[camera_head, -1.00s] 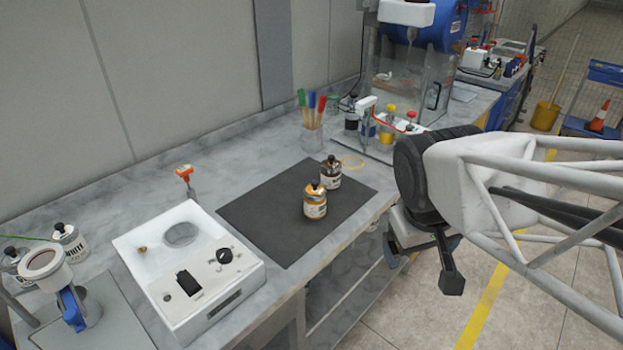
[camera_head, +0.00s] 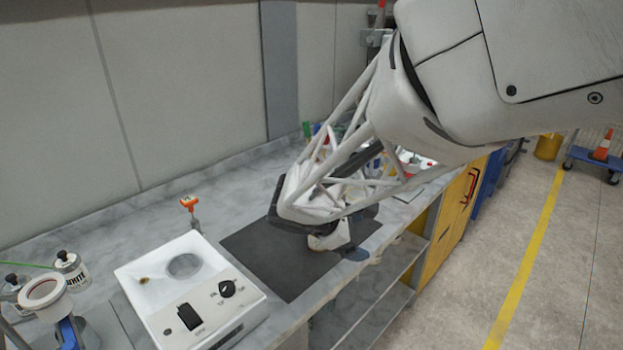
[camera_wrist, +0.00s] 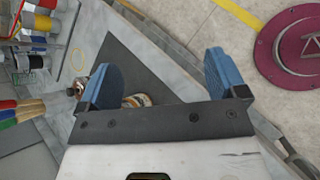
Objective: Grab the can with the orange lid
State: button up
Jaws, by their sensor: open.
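The dark mat (camera_wrist: 125,58) lies on the worktop, and my arm covers the middle of it in the head view. In the wrist view, a can with an orange-brown and white side (camera_wrist: 138,100) stands just inside the left finger, partly hidden by the gripper body. A second can (camera_wrist: 79,88) with a dark cap stands just outside the left finger. Lid colour cannot be told now, as my arm hides both cans in the head view. My gripper (camera_wrist: 162,60) is open with two blue fingers and holds nothing. It is low over the mat (camera_head: 262,262).
A white instrument box (camera_head: 190,300) stands left of the mat. An orange-topped tool (camera_head: 190,204) stands behind. Brushes (camera_wrist: 22,112) and bottles are at the wrist view's left. A maroon disc (camera_wrist: 290,45) lies beyond the table edge.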

jog(key=w+a+f+n+t, duration=0.1)
jog(key=w+a+f+n, duration=0.1)
jog(key=w+a+n, duration=0.1)
jog(key=w+a+f+n+t+h, duration=0.1)
jog(key=w+a+f+n+t, duration=0.1)
jog(key=a, duration=0.3)
jog(key=w+a+f+n+t, duration=0.2)
jog(key=w+a+f+n, duration=0.1)
jog(key=a+n, duration=0.1)
jog(key=shift+w+a, duration=0.35)
jog(key=shift+w, duration=0.05)
jog(key=shift+x, duration=1.3)
jog(key=shift+d+r, duration=0.1)
jog(key=shift+d, duration=0.05)
jog(key=shift+x, duration=2.55)
jog(key=shift+w, duration=0.1)
jog(key=shift+c, duration=0.5)
jog(key=c, duration=1)
